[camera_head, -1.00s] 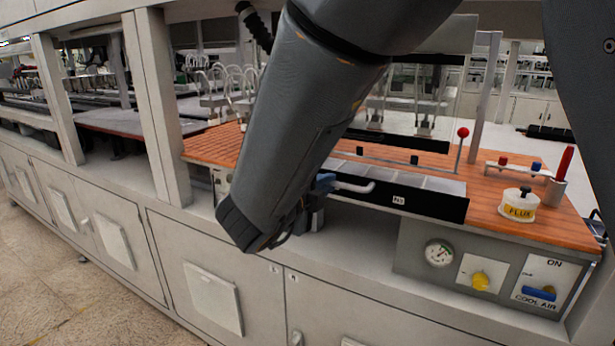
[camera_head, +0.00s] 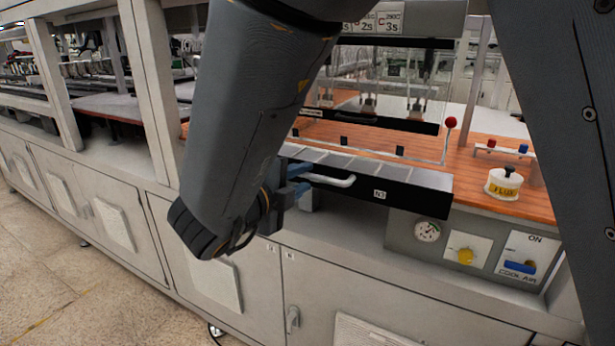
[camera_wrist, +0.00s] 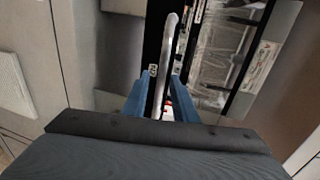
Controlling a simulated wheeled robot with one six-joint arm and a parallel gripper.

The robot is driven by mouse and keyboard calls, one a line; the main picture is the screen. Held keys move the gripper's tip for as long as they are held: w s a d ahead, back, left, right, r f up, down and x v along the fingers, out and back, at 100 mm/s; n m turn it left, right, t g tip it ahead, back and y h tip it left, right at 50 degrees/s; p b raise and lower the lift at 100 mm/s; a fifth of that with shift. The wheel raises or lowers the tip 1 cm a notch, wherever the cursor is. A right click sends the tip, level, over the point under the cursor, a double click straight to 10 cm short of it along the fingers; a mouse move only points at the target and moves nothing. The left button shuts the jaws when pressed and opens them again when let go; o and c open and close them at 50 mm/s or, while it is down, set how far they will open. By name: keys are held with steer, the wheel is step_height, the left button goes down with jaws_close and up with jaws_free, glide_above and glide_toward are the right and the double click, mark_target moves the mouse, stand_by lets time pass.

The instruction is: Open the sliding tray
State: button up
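The sliding tray has a long black front (camera_head: 415,198) with a small white label and grey compartments behind it, at the front edge of the wooden bench top. A pale bar handle (camera_head: 335,181) stands out from its left part; the handle also shows upright in the wrist view (camera_wrist: 166,60). My gripper (camera_head: 297,180) is at the left end of the handle, its blue fingers apart. In the wrist view my gripper (camera_wrist: 160,97) has a finger on each side of the handle, with gaps visible. Contact with the handle cannot be made out. My arm hides the tray's left end.
A clear guard (camera_head: 400,85) with a red-knobbed lever (camera_head: 450,122) stands behind the tray. A flux pot (camera_head: 503,184) is on the bench top (camera_head: 530,205) to the right. A gauge (camera_head: 427,231) and switches are below. Cabinet doors (camera_head: 345,280) run along the front; open floor is at left.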

stand_by(0.3)
steer(key=b+v, duration=0.2)
steer(key=v, duration=0.5)
steer(key=shift+s, duration=0.35)
steer(key=shift+a, duration=0.1)
